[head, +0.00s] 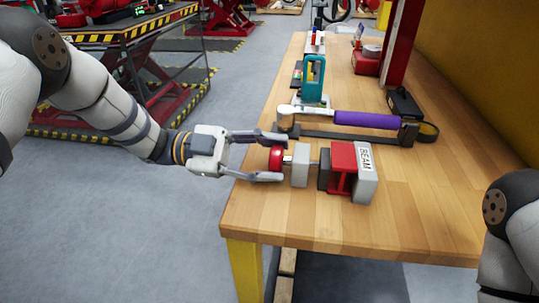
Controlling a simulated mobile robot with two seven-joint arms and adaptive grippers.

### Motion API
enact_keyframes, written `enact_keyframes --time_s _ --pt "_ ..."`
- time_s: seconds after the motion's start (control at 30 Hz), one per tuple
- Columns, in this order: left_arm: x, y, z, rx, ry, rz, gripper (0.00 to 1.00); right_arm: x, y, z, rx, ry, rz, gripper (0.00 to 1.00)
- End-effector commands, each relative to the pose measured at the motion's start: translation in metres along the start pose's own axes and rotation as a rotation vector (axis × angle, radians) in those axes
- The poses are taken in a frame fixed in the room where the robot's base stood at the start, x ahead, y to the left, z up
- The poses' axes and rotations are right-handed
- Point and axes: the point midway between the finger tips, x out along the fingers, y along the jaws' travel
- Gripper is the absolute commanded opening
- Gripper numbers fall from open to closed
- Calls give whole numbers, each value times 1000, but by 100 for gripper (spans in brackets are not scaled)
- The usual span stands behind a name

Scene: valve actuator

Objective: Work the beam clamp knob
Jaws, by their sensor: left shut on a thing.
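The beam clamp (341,168) sits near the front of the wooden workbench, with a red beam section and a grey block labelled BEAM (365,174) at its right end. Its red knob (275,158) is at the left end, by the bench's left edge, joined by a short rod to a light grey block (300,165). My left gripper (272,157) reaches in from the left, with one finger on the far side and one on the near side of the knob, shut on it. The fingers partly hide the knob. My right gripper is out of view; only my right arm shows.
Behind the clamp lies a tool with a purple handle (367,120) on a dark stand. A teal device (313,78) stands farther back, and a red post (402,45) rises at the right. The bench top (420,205) right of the clamp is clear.

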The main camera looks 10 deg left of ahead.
Motion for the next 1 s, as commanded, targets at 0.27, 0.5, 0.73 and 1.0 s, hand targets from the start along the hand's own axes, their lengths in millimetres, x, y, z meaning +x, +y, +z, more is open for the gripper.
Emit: enact_keyframes --time_s 0.27,0.5,0.73,1.0 --pt "0 0 0 94 -1 1 13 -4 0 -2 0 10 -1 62" --pt "0 1 0 116 0 0 13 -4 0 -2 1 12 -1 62" --pt "0 1 0 117 0 0 13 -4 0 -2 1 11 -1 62" --pt "0 1 0 115 -1 0 62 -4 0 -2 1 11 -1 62"
